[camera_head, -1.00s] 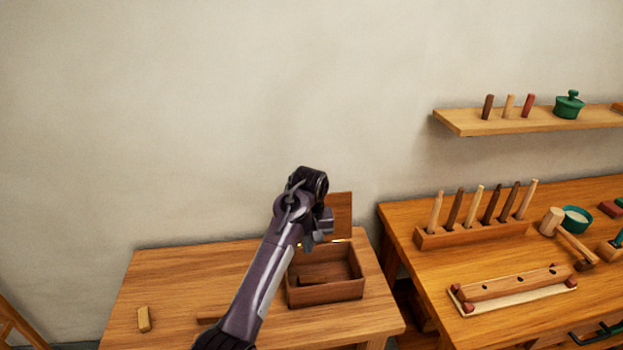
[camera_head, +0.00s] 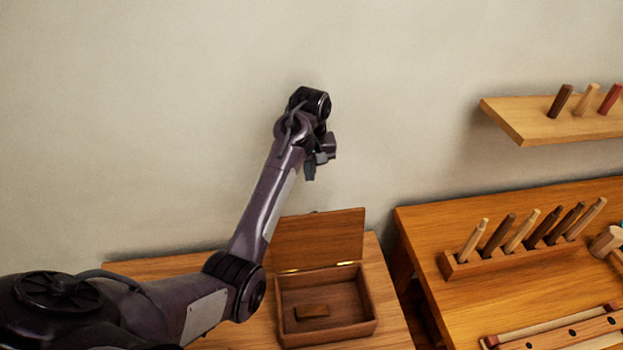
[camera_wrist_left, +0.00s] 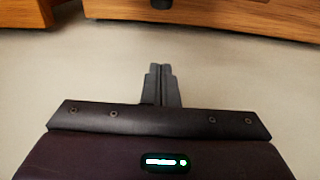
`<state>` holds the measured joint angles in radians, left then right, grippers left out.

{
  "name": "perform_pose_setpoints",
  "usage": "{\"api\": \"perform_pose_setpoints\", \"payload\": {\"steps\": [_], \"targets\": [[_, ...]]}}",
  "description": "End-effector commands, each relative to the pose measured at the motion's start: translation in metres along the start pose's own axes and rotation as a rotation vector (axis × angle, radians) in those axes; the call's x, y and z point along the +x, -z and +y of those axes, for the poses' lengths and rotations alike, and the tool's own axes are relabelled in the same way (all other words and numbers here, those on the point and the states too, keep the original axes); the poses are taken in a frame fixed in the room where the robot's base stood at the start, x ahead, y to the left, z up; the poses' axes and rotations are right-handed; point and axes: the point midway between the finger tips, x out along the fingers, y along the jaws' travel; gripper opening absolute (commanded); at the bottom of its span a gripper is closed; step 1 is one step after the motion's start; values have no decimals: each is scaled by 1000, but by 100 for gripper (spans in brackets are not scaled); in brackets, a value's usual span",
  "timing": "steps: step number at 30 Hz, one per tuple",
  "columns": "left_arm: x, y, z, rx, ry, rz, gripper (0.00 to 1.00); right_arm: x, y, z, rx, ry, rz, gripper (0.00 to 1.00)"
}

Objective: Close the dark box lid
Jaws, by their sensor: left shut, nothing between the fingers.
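The dark wooden box (camera_head: 345,331) stands on the left table, open at the top. Its lid (camera_head: 322,241) stands raised at the back, on brass-coloured hinges. A small dark wooden block (camera_head: 312,312) lies inside the box. My left gripper (camera_head: 310,175) is above the lid in the head view, fingers pointing down, touching nothing. In the left wrist view its fingers (camera_wrist_left: 162,84) are together with nothing between them. My right gripper is not in view.
The left table (camera_head: 150,266) is partly hidden by my left arm. To the right, a workbench (camera_head: 430,220) holds a peg rack (camera_head: 510,250) with several pegs and a long holed wooden piece (camera_head: 560,335). A wall shelf (camera_head: 540,120) is above it.

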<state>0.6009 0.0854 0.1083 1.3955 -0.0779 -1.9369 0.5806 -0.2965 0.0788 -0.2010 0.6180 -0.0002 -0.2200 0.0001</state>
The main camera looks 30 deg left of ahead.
Motion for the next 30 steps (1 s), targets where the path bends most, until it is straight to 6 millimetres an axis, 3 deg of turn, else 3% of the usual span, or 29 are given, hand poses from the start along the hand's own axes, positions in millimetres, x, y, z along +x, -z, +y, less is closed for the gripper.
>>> {"api": "perform_pose_setpoints", "payload": {"steps": [5, 15, 21, 30], "targets": [[26, -1, -1, 1, 4, -6, 0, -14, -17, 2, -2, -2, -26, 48], [94, -1, -1, 0, 3, -4, 0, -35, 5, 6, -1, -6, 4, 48], [81, -26, 0, 0, 0, -2, 0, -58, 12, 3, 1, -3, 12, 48], [80, -38, 0, 0, 0, 0, 0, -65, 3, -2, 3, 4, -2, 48]]}}
